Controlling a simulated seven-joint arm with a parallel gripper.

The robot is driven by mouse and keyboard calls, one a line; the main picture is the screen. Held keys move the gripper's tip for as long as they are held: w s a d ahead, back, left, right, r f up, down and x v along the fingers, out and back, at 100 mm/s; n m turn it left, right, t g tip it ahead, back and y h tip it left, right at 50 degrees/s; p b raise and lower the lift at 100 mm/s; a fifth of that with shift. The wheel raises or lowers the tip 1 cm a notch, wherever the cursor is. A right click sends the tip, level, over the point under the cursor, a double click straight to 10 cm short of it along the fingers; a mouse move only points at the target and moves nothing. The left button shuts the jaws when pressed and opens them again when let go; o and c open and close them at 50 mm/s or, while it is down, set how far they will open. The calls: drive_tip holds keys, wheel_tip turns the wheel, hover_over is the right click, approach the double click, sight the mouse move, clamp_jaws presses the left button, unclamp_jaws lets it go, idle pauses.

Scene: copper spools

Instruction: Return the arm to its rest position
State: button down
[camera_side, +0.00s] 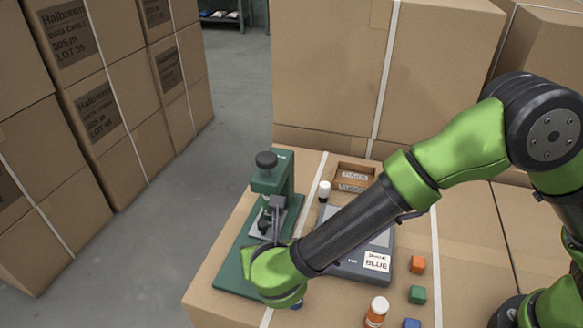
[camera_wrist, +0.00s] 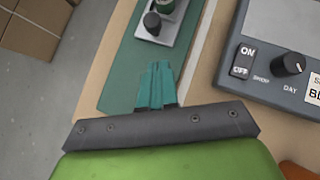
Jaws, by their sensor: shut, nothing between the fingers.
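My arm reaches from the right across the carton top in the side view, with its green wrist at the front left. My gripper (camera_wrist: 157,84) shows in the wrist view as two teal fingers pressed together, with nothing between them. The fingers appear over the green base plate (camera_wrist: 140,45) of a small press. In the side view the wrist hides the fingers and part of that plate. The press (camera_side: 270,180) stands upright just behind the wrist, with a black knob on top. I cannot tell how high the fingers are above the plate.
A grey device (camera_side: 350,268) with a "BLUE" label lies partly under my forearm. Stacked cartons (camera_side: 130,85) rise left.

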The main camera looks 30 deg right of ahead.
drive_tip(key=v, duration=0.8)
drive_tip(key=d+r+m+g, duration=0.2)
drive_tip(key=d+r+m, duration=0.2)
drive_tip(key=d+m, duration=0.4)
drive_tip(key=d+r+m+g, duration=0.2)
drive_tip(key=d+r+m, duration=0.35)
drive_tip(key=d, duration=0.45)
drive_tip(key=s+d+r+m+y, duration=0.1)
drive_tip(key=s+d+m, duration=0.2)
drive_tip(key=m, duration=0.4)
drive_tip(key=s+d+r+m+t+y, duration=0.1)
drive_tip(key=s+d+r+m+y, duration=0.1)
drive_tip(key=d+m, duration=0.4)
drive_tip(key=s+d+r+m+t+y, duration=0.1)
drive_tip(key=s+d+m, duration=0.2)
drive_tip(key=m, duration=0.7)
drive_tip(key=shift+s+d+r+y, duration=0.3)
drive_tip(key=shift+s+d+y, duration=0.1)
drive_tip(key=shift+d, duration=0.45)
